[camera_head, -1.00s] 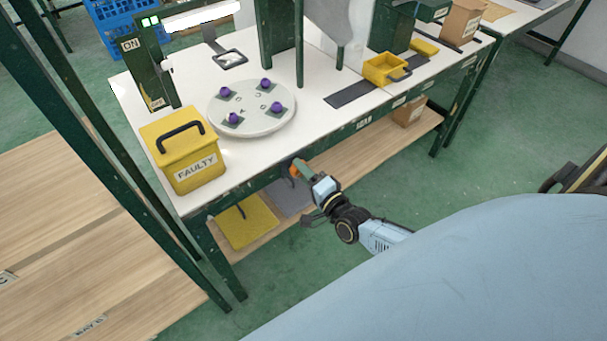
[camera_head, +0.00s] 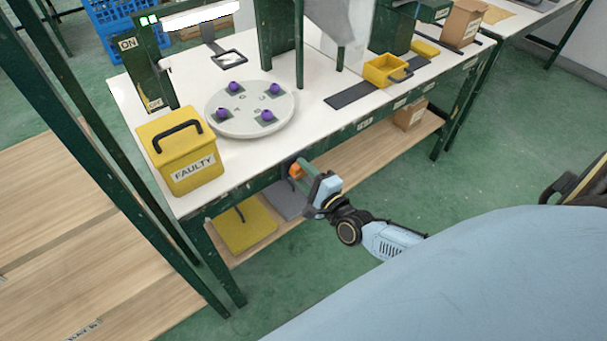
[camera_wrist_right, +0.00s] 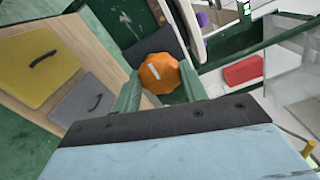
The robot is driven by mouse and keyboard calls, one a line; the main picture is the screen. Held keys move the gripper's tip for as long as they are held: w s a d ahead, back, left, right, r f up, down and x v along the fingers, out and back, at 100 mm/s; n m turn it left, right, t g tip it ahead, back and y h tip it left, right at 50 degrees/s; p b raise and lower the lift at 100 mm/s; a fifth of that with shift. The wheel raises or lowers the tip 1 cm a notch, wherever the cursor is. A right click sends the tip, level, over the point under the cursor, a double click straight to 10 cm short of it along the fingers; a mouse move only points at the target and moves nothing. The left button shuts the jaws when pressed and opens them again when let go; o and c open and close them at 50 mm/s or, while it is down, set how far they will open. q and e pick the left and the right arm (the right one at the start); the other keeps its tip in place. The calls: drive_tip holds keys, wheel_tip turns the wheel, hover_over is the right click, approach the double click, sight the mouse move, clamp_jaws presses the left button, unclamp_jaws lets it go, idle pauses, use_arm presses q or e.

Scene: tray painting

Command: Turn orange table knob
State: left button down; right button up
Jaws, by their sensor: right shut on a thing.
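The orange knob (camera_wrist_right: 160,73) is a faceted knob with a white mark, mounted at the table's front edge. In the head view only a small orange part of the knob (camera_head: 296,170) shows beside my gripper. My right gripper (camera_head: 300,175) reaches it from the front. In the right wrist view the green fingers of my right gripper (camera_wrist_right: 160,90) stand on either side of the knob, shut on it. The round white turntable (camera_head: 250,128) with several purple-topped pieces lies on the table above the knob. My left gripper is not in view.
A yellow FAULTY box (camera_head: 182,160) stands at the table's left corner. A yellow panel (camera_head: 243,228) and a grey panel (camera_head: 287,200) lie on the lower shelf. A yellow bin (camera_head: 385,70) sits further right. Green posts stand at left.

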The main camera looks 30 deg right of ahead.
drive_tip(key=o, duration=1)
drive_tip(key=shift+s, duration=0.1)
drive_tip(key=shift+s, duration=0.35)
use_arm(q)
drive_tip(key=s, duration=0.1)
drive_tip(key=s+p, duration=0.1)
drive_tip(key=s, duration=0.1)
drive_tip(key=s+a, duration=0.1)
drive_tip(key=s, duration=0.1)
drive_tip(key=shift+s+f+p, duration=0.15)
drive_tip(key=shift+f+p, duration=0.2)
use_arm(e)
drive_tip(key=s, duration=0.8)
drive_tip(key=s+d, duration=0.1)
drive_tip(key=s, duration=0.3)
drive_tip(key=shift+s, duration=0.2)
